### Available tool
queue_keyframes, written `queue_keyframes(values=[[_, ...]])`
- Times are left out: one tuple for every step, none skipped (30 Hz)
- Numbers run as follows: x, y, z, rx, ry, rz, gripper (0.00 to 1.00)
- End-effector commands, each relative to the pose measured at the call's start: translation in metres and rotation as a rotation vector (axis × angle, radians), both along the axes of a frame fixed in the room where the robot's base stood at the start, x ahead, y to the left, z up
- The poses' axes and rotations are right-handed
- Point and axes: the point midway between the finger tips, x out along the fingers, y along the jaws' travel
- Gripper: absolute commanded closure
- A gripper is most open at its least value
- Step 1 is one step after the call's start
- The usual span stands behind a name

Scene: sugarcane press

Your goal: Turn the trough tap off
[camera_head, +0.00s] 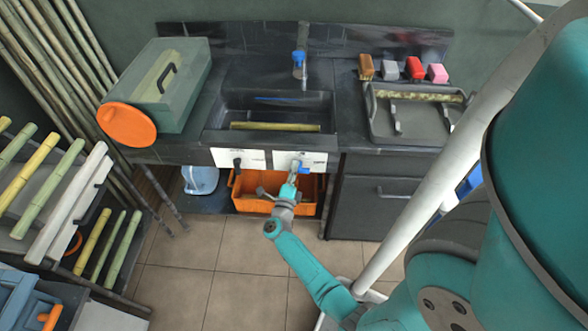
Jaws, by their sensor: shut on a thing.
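The trough (215,118) is a dark sink set in the counter, with a cane stick (275,127) lying in it. A tap with a blue top (299,60) stands behind it, its spout over the trough. Whether water runs is too small to tell. Two white panels are on the trough's front: the left one has a black lever (237,163), the right one a small blue handle (304,168). My gripper (293,176) is at the right panel, shut on what looks like the blue handle. The fingers partly hide the grip.
An orange crate (248,200) sits under the trough, behind my gripper. A green box (190,95) and an orange disc (127,124) stand at left, a grey tray (385,130) and several coloured blocks (415,68) at right. Cane racks fill the left side. The tiled floor (225,245) is clear.

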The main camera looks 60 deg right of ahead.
Motion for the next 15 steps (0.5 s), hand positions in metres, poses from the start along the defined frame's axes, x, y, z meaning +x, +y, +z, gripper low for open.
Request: queue_keyframes(values=[[-0.0008, -0.0006, 0.0002, -0.009, 0.018, -0.003, 1.0], [-0.0008, -0.0006, 0.0, -0.014, 0.03, -0.003, 1.0], [-0.0007, -0.0005, -0.0001, -0.019, 0.042, -0.002, 1.0], [-0.0007, -0.0005, -0.0002, -0.023, 0.05, -0.003, 1.0], [-0.0007, -0.0004, -0.0003, -0.026, 0.058, -0.003, 1.0], [-0.0007, -0.0005, -0.0005, -0.03, 0.067, -0.002, 1.0], [-0.0007, -0.0005, -0.0007, -0.032, 0.073, -0.003, 1.0], [-0.0007, -0.0005, -0.0007, -0.034, 0.077, -0.003, 1.0], [-0.0007, -0.0005, -0.0008, -0.036, 0.082, -0.003, 1.0], [-0.0007, -0.0005, -0.0009, -0.037, 0.085, -0.003, 1.0], [-0.0007, -0.0005, -0.0009, -0.039, 0.087, -0.003, 1.0], [-0.0008, -0.0006, -0.001, -0.039, 0.089, -0.003, 1.0], [-0.0008, -0.0006, -0.001, -0.04, 0.09, -0.003, 1.0], [-0.0008, -0.0006, -0.001, -0.04, 0.091, -0.002, 1.0], [-0.0008, -0.0006, -0.001, -0.04, 0.092, -0.003, 1.0]])
